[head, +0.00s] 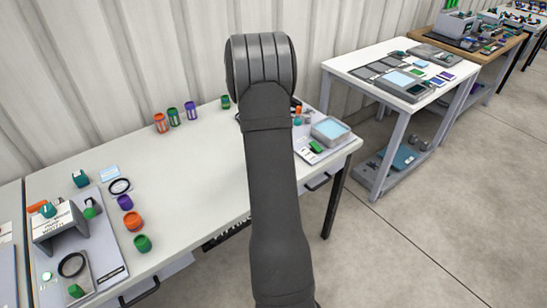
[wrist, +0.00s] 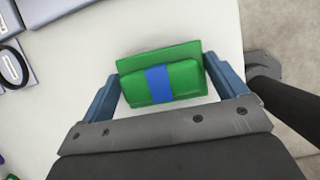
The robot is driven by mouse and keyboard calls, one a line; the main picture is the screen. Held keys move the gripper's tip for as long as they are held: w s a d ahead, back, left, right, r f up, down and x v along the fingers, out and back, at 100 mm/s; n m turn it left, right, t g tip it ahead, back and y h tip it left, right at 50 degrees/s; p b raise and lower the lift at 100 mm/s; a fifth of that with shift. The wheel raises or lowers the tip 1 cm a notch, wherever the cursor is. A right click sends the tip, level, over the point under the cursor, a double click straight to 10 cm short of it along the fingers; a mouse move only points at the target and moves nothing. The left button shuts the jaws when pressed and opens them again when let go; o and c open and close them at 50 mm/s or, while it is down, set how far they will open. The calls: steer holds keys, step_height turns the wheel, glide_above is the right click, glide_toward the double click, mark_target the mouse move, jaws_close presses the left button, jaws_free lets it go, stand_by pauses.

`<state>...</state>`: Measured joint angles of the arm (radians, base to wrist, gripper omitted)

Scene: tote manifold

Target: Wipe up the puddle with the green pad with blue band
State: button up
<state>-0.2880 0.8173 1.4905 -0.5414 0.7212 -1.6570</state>
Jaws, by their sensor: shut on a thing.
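The green pad with blue band (wrist: 185,78) is between the two blue-grey fingers of my gripper (wrist: 167,84) in the wrist view. It shows as a green block with a blue strip across its middle, over a wider green slab. My gripper is shut on it. White tabletop lies beneath and around it; I cannot tell whether the pad touches the table. In the head view my own arm hides the gripper and the held pad. I cannot make out a puddle in either view.
The white table (head: 195,190) has a clear middle. Coloured containers (head: 174,117) stand along its back. A grey tray (head: 108,240) with parts lies at the left, near a black ring (head: 120,186). A pale-blue-topped box (head: 330,129) stands at the right end.

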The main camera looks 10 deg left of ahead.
steer(key=shift+w+d, duration=2.2)
steer(key=shift+w+r, duration=0.1)
steer(key=shift+r, duration=0.1)
step_height(320, 180, up, 8)
steer(key=shift+f, duration=0.15)
